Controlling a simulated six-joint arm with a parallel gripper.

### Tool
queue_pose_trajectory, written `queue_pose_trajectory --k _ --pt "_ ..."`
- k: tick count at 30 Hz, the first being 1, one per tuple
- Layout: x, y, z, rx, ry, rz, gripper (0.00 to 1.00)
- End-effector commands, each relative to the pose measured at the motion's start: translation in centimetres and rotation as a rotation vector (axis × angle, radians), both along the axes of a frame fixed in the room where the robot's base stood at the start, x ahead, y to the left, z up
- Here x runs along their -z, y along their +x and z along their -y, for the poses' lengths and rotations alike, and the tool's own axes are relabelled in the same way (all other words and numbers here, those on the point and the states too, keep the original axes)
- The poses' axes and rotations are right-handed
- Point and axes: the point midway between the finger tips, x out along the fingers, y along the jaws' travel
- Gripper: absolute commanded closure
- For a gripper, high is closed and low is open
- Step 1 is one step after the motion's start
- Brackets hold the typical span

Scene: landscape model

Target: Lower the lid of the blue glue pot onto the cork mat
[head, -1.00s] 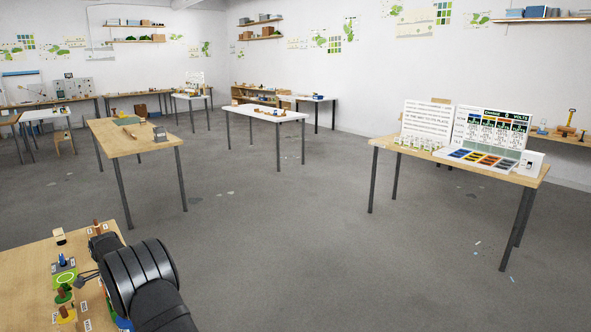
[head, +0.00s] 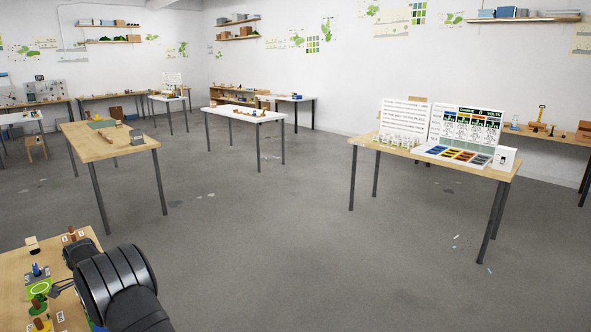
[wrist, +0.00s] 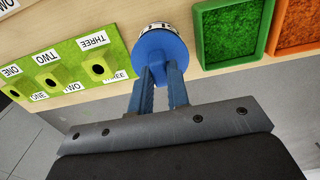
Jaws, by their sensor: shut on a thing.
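In the wrist view my gripper (wrist: 163,72) is shut on a blue round piece (wrist: 162,46), which looks like the glue pot's lid. A white band with dark marks (wrist: 152,28) shows just beyond its far edge; I cannot tell whether that is the pot's label or whether lid and pot touch. I cannot pick out the cork mat in either view. In the head view my dark arm reaches over the wooden table at the lower left and hides part of it.
In the wrist view a green board with sockets and number labels (wrist: 64,72) lies left of the blue piece. A green tray (wrist: 198,38) and an orange tray (wrist: 277,38) lie to the right. The table's front edge crosses below them. In the head view small items crowd the table (head: 75,252).

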Motion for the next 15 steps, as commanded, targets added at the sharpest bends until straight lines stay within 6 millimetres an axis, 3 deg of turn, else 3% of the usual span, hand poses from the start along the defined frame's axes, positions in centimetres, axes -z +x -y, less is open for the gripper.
queue_pose_trajectory --k 15 --pt "-3.2 0.0 0.0 0.000 0.001 0.001 0.97"
